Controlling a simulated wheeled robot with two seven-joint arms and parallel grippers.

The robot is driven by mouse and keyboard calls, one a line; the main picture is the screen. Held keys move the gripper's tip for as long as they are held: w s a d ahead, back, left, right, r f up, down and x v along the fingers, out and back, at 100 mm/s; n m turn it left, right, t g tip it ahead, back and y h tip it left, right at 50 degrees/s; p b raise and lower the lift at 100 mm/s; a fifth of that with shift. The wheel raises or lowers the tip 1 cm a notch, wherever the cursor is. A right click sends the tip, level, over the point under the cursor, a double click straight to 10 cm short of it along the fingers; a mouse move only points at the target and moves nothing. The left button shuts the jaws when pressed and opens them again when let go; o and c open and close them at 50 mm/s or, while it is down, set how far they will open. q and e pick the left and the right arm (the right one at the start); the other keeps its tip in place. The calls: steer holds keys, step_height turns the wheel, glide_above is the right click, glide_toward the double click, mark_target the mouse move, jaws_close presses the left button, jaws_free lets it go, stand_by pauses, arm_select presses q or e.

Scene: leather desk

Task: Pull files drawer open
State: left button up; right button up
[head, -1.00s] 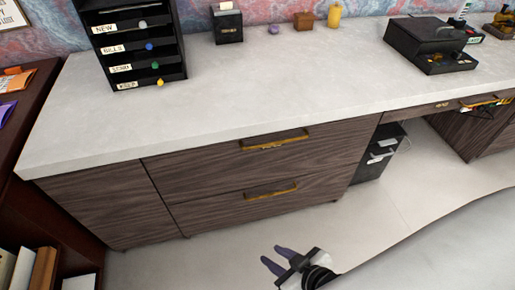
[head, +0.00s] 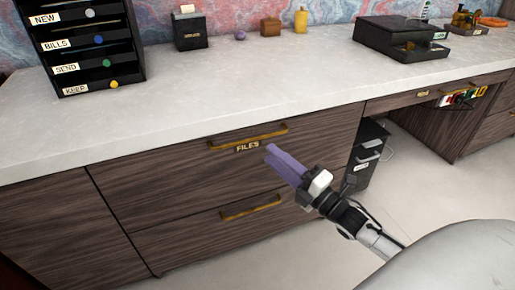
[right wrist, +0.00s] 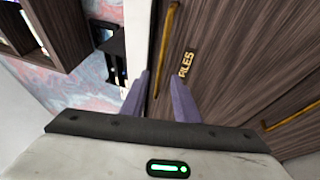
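The files drawer (head: 180,167) is the upper wood-grain drawer under the pale desktop, with a "FILES" label (head: 248,147) and a long gold bar handle (head: 235,139). Its front looks flush with the cabinet, so it is shut. My right gripper (head: 270,154) has purple fingers pointing at the drawer front, just below the handle's right end. In the right wrist view the fingers (right wrist: 160,80) are apart and empty. The gold handle (right wrist: 168,40) and label (right wrist: 186,64) show beyond them; I cannot tell whether they touch. My left gripper is not in view.
A lower drawer with its own gold handle (head: 252,208) is beneath. A black letter sorter (head: 85,50) and small black box (head: 190,30) stand on the desktop (head: 230,85). A black file unit (head: 368,155) stands right of the drawers. Floor in front is clear.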

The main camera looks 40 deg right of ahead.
mark_target(258, 144)
steer(key=b+x, duration=0.1)
steer(key=x, duration=0.6)
steer(key=shift+f, duration=0.15)
jaws_close()
